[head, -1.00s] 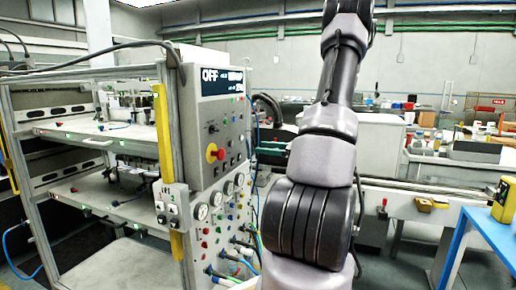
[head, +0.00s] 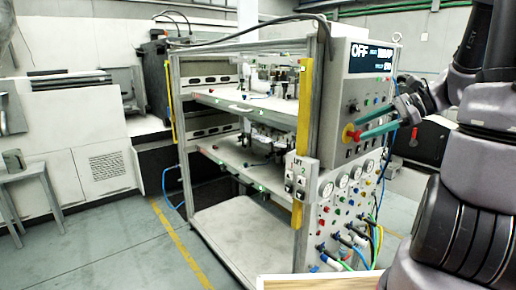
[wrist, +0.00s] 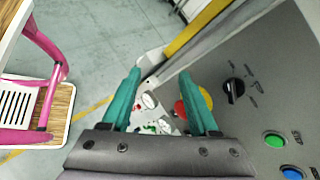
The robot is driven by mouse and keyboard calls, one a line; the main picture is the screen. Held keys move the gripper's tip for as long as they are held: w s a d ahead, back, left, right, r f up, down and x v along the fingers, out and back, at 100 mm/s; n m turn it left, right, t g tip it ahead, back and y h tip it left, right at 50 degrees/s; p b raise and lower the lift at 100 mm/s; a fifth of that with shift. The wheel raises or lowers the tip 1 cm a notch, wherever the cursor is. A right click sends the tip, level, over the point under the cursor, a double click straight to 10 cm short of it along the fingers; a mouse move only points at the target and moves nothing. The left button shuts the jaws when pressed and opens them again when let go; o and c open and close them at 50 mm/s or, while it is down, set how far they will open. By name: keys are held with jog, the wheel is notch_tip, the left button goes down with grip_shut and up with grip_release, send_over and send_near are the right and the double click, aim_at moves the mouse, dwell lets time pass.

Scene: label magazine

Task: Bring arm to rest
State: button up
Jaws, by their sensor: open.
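My gripper (head: 366,127) is on the right in the head view, with its teal fingers spread and nothing between them. My arm (head: 465,190) is bent, and its wrist is at the right side of the control panel (head: 340,100). The fingers overlap the red-and-yellow knob (head: 349,135) in that view; I cannot tell whether they touch it. In the wrist view my gripper (wrist: 160,73) is open. The red-and-yellow knob (wrist: 206,97) is partly hidden behind its right finger.
The metal rack (head: 240,105) with shelves and a yellow post (head: 302,120) stands beside the panel. Hoses (head: 350,245) hang from the panel's lower part. A stool (head: 22,180) stands at the far left. A pink-framed piece (wrist: 45,65) is left in the wrist view. Floor is clear front left.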

jog(key=s+a+r+n+t+h, duration=0.2)
jog(key=s+a+r+n+h, duration=0.3)
jog(key=s+r+n+h, duration=0.4)
jog(key=s+n, duration=0.3)
jog(key=shift+a+r+t, duration=0.15)
jog(key=shift+r+t, duration=0.25)
dwell(1.3)
